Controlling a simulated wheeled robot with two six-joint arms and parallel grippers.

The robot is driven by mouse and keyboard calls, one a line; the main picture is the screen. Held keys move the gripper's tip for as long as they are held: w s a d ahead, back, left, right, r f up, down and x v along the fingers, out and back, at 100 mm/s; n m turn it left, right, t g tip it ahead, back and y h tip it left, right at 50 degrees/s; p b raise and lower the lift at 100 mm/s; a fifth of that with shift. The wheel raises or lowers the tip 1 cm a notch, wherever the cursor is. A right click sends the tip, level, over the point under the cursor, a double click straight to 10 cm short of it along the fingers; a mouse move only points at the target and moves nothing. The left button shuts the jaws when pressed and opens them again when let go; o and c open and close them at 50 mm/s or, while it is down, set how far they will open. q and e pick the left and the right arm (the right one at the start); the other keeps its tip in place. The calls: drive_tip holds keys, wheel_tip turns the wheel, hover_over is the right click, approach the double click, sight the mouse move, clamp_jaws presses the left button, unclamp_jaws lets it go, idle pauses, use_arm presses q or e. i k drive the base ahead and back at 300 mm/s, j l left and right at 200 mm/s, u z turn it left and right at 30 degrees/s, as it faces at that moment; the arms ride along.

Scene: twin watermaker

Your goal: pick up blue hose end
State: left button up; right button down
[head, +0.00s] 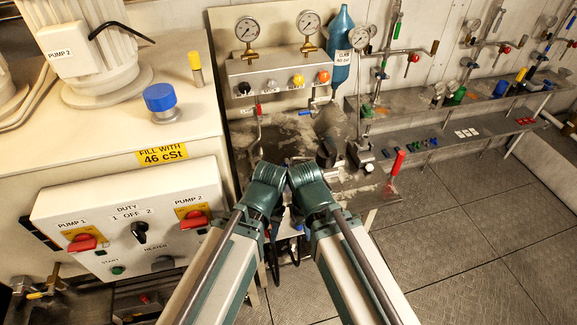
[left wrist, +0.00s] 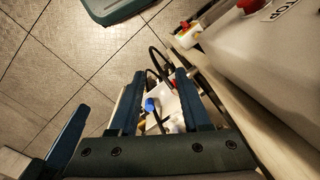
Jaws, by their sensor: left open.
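In the left wrist view, a small blue piece (left wrist: 150,104), which looks like the blue hose end, shows between the fingers of my left gripper (left wrist: 160,74). The fingers are open and apart, and nothing is clamped between them. The blue piece appears beyond the fingers, near a pale surface and black hoses; the exact gap cannot be told. In the head view my left gripper (head: 283,221) is mostly hidden behind my arm links. My right gripper is not clear; a dark blue bar at the lower left of the wrist view may be part of it.
A bench with a gauge panel (head: 278,78) stands ahead. The pump control box (head: 135,228) is close on the left. A black hose (left wrist: 158,56) loops near the left fingers. Floor at right is clear.

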sight(286, 160)
drive_tip(key=i+l+u, duration=0.2)
drive_tip(key=l, duration=0.2)
drive_tip(key=l+u, duration=0.2)
drive_tip(key=l, duration=0.2)
drive_tip(key=l+u, duration=0.1)
drive_tip(key=i+l, duration=0.1)
drive_tip(key=i, duration=0.35)
